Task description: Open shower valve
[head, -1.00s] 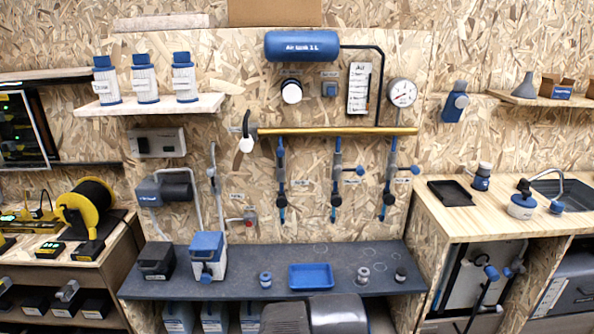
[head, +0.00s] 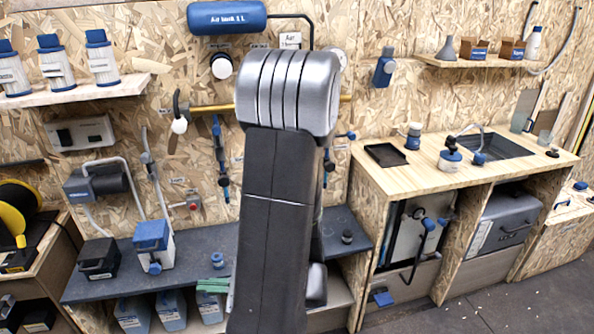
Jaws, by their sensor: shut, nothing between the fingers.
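I cannot tell for sure which fitting is the shower valve. A blue-handled valve (head: 428,223) sits on dark pipework in front of a white tank (head: 401,240), in the open bay under the right counter. Other blue-handled valves hang from the brass pipe (head: 212,108) on the wall; one shows left of my arm (head: 221,160), the others are largely hidden. My grey arm stands upright across the middle.
A sink (head: 497,146) and a black tray (head: 386,155) are on the right counter (head: 375,178). A grey case (head: 505,220) fills the neighbouring bay. A blue-lidded box (head: 153,246) stands on the dark bench (head: 190,277). Floor at lower right is mostly clear.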

